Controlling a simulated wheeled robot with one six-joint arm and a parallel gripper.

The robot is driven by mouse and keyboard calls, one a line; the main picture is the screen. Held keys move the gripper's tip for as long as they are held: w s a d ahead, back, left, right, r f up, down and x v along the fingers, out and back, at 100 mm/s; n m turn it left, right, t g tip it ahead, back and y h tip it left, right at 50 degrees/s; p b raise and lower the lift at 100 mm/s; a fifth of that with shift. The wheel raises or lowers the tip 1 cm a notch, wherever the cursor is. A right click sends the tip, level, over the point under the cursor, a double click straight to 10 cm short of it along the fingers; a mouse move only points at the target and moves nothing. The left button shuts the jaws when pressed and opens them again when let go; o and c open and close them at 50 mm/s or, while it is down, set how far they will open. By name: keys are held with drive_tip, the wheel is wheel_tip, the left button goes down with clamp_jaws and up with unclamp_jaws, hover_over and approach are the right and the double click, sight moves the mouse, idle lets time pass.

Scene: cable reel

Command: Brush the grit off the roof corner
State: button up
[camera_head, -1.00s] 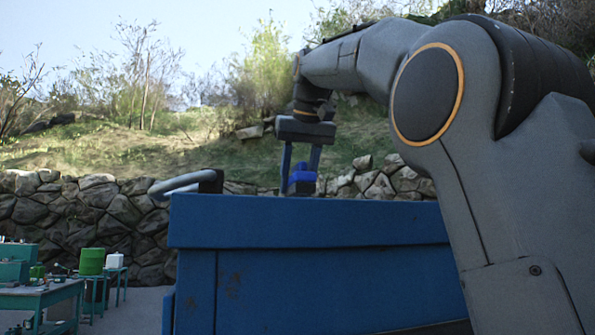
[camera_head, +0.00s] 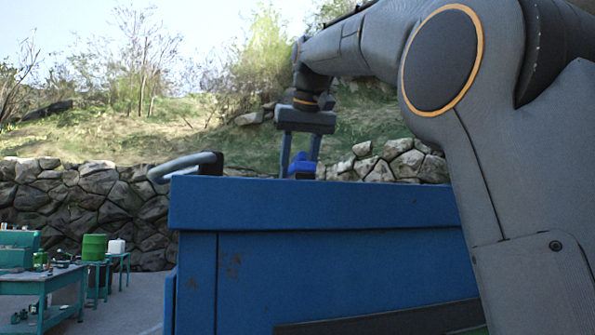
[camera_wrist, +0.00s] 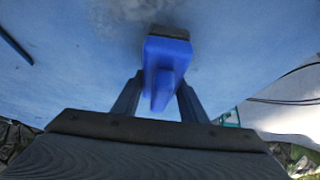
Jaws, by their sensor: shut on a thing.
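My gripper (camera_head: 300,155) is above the top of the big blue cabinet-like body (camera_head: 330,205) in the head view. Its fingers are shut on a blue brush (camera_head: 302,162), which is partly hidden behind the upper edge. In the wrist view the brush (camera_wrist: 165,62) sits between the fingers (camera_wrist: 157,100), with its dark bristle end toward the blue roof surface (camera_wrist: 70,60). A greyish patch of grit (camera_wrist: 135,15) shows on the roof just beyond the bristles. Whether the bristles touch the roof I cannot tell.
A grey curved handle (camera_head: 185,166) stands up at the roof's left end. At lower left are a green workbench (camera_head: 40,280) and a green drum (camera_head: 94,247) on a small stand. A stone wall (camera_head: 90,205) runs behind. Open ground lies between bench and blue body.

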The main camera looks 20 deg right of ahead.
drive_tip(key=shift+f+b, duration=0.85)
drive_tip(key=shift+f, duration=0.15)
drive_tip(key=shift+s, duration=0.1)
